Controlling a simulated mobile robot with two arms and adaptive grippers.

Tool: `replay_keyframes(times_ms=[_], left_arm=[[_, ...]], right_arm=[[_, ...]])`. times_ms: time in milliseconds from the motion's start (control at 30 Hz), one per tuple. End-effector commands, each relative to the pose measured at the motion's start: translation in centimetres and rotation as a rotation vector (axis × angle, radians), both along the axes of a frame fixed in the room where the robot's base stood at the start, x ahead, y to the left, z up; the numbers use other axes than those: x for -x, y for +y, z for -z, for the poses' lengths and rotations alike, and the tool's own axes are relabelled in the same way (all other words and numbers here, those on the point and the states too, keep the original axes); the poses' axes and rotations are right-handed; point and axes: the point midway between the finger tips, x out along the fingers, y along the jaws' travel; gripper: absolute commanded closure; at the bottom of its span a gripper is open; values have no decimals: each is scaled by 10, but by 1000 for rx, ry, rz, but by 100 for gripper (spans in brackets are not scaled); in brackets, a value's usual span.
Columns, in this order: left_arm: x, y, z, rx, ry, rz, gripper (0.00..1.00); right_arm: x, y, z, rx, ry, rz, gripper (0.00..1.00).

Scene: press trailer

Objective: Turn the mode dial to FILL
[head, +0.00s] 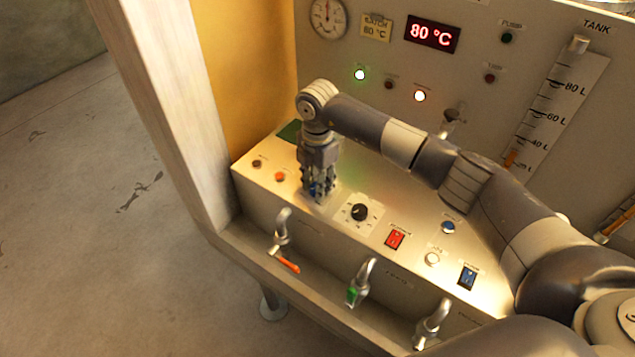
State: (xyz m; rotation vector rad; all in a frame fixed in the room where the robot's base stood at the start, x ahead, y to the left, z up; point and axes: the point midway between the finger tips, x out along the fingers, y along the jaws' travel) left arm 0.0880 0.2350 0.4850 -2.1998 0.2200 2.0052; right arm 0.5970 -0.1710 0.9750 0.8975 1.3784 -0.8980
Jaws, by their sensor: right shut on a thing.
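My right gripper (318,190) points down at the left part of the sloping control panel. It is shut on a small blue knob (316,190), mostly hidden between the fingers, on a pale plate. A black dial (359,212) on a white square plate with small marks sits just right of the gripper, apart from it. The labels at both are too small to read, so I cannot tell which is the mode dial or where it points. My left gripper is not in view.
The panel also has a red rocker switch (395,239), a blue rocker switch (467,276) and several buttons. Three taps stand along the front, one with an orange lever (285,262). A red display (432,35) on the back wall reads 80 °C. A pale post (160,110) stands left.

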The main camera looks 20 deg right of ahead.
Motion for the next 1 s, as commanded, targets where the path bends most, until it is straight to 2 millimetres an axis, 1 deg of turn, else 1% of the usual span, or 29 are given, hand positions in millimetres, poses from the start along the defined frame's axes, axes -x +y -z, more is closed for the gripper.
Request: replay_keyframes(times_ms=[200,400,933,967,1000], left_arm=[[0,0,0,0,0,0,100],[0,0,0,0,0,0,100],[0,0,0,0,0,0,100],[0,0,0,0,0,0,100],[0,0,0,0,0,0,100]], right_arm=[[0,0,0,0,-1,121,93],[0,0,0,0,-1,183,93],[0,0,-1,-1,-2,207,93],[0,0,-1,-1,-2,207,67],[0,0,-1,-1,-2,207,58]])
